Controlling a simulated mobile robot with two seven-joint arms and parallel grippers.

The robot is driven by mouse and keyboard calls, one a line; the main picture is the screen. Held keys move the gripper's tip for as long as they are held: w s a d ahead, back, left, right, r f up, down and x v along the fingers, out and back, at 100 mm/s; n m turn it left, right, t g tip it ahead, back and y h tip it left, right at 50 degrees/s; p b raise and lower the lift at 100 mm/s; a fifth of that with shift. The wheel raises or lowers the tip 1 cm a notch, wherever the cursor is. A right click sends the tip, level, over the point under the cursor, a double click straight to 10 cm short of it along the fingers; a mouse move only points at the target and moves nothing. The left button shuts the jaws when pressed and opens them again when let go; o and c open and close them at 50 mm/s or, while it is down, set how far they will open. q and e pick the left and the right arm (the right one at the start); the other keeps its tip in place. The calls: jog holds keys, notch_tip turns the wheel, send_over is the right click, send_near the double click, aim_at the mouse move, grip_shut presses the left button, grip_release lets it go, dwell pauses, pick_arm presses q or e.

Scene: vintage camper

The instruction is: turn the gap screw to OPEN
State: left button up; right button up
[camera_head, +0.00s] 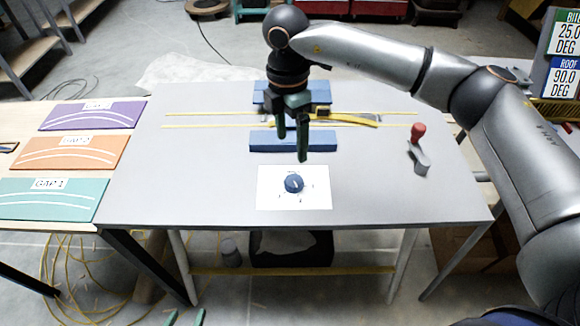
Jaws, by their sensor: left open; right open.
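The gap screw appears to be the round blue knob (294,184) on a white card (272,201) near the front of the grey table. The card has small marks around the knob that are too small to read. The knob's white pointer mark points roughly away from me, toward the top of the picture. My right gripper (291,148) hangs above the table just beyond the knob, fingers down, open and empty, and not touching the knob. My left gripper (186,317) shows only its two green fingertips at the bottom edge, apart and empty, below the table front.
Blue blocks (292,147) and yellow strips (220,121) lie behind the knob, partly hidden by my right gripper. A red-knobbed lever (419,148) stands at the right. Purple, orange and teal panels (52,200) lie on the left table. The grey table's (180,190) front left is clear.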

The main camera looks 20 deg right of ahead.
aim_at(293, 180)
jog(key=f, duration=0.6)
jog(key=s+f+p, duration=0.1)
jog(key=f, duration=0.2)
jog(key=shift+f, duration=1.05)
grip_shut()
